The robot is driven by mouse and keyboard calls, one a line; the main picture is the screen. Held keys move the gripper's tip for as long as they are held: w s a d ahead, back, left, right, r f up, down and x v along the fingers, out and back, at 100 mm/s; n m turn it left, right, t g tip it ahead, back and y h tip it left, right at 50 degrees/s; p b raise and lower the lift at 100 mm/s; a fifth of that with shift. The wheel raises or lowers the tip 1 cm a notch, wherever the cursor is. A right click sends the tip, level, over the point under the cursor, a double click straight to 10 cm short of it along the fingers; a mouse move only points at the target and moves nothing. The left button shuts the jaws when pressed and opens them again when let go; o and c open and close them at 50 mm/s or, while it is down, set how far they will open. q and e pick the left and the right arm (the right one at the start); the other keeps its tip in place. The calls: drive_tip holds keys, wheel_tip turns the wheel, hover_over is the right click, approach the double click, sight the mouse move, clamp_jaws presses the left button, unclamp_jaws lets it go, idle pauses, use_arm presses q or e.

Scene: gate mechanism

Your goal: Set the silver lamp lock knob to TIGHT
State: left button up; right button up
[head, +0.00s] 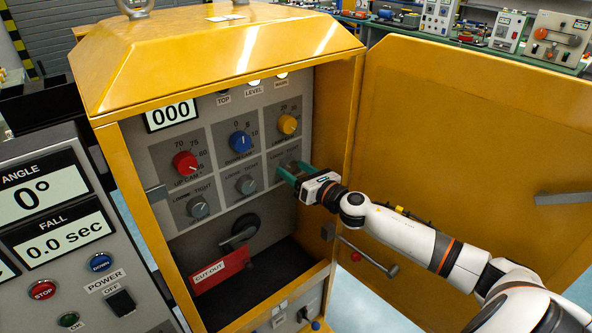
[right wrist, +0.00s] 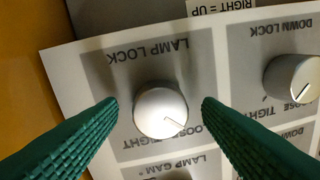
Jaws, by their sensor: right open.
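The silver lamp lock knob (right wrist: 160,112) is in the middle of the right wrist view, which shows the panel upside down. My right gripper (right wrist: 160,105) is open, with one green finger on each side of the knob and a gap to both. In the head view my right gripper (head: 294,171) reaches the right column of the panel and covers most of this knob. My left gripper is not in view.
A silver down lock knob (right wrist: 293,78) is beside it; another lock knob (head: 198,207) is at left. Red (head: 186,164), blue (head: 240,141) and yellow (head: 287,124) knobs sit above. A red CUT-OUT tag (head: 220,269) hangs below.

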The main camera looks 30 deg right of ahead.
drive_tip(key=c, duration=1)
drive_tip(key=m, duration=0.3)
drive_tip(key=shift+b, duration=0.3)
drive_tip(key=m, duration=0.3)
drive_tip(key=shift+m, duration=0.4)
drive_tip(key=m, duration=0.5)
drive_tip(key=shift+a+m+t+h, duration=0.1)
drive_tip(key=shift+m+t+h, duration=0.2)
drive_tip(key=m+p, duration=0.1)
drive_tip(key=m, duration=0.5)
drive_tip(key=shift+h+p, duration=0.3)
drive_tip(key=shift+p, duration=0.05)
drive_tip(key=shift+m, duration=0.3)
